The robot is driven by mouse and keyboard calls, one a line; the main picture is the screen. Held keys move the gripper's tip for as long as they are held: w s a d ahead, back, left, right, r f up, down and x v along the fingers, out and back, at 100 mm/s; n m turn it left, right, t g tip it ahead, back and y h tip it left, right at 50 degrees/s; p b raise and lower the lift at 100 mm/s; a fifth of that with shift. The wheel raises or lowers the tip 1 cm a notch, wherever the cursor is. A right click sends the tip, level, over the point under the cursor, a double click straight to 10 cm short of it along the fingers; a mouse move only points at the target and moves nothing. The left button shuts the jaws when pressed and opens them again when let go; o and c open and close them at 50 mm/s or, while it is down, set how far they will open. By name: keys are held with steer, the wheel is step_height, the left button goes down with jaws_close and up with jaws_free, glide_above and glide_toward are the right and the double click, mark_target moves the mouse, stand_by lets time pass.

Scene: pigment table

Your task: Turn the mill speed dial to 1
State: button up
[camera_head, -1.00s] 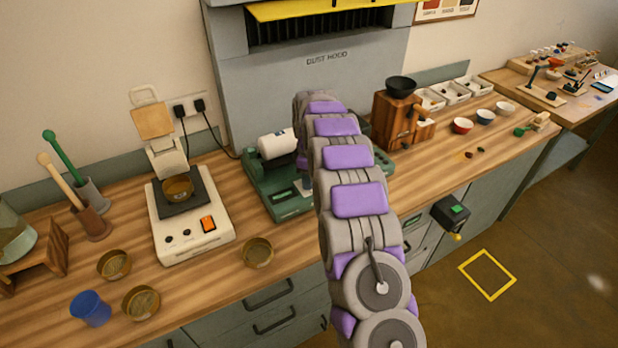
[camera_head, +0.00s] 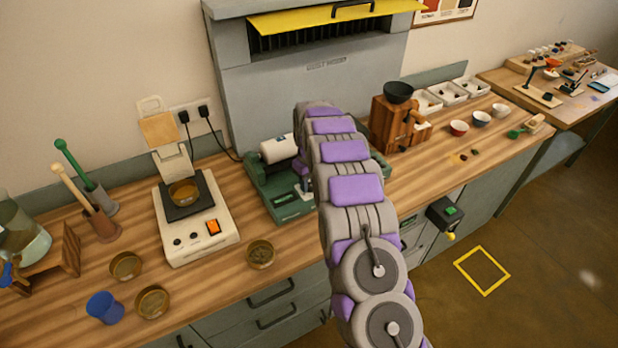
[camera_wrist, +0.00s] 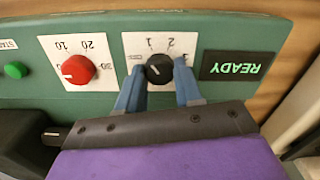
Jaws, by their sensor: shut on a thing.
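The mill speed dial (camera_wrist: 159,69) is a black round knob on a white plate in the wrist view, with the numbers 1, 2 and 3 around it. A small white mark shows on the left part of the knob. My gripper (camera_wrist: 159,67) is shut on the dial, with one blue-grey finger on each side of it. The green mill (camera_head: 268,186) with its white cylinder stands on the bench in the head view.
A red dial (camera_wrist: 78,70), a green start button (camera_wrist: 15,70) and a READY display (camera_wrist: 236,66) share the panel.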

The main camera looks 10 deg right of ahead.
steer(key=shift+m+p, duration=0.5)
steer(key=shift+m, duration=0.5)
steer(key=o, duration=1)
step_height(320, 180, up, 17)
steer(key=shift+w+r+p, duration=0.1)
steer(key=shift+r+p, duration=0.05)
steer(key=shift+p, duration=0.9)
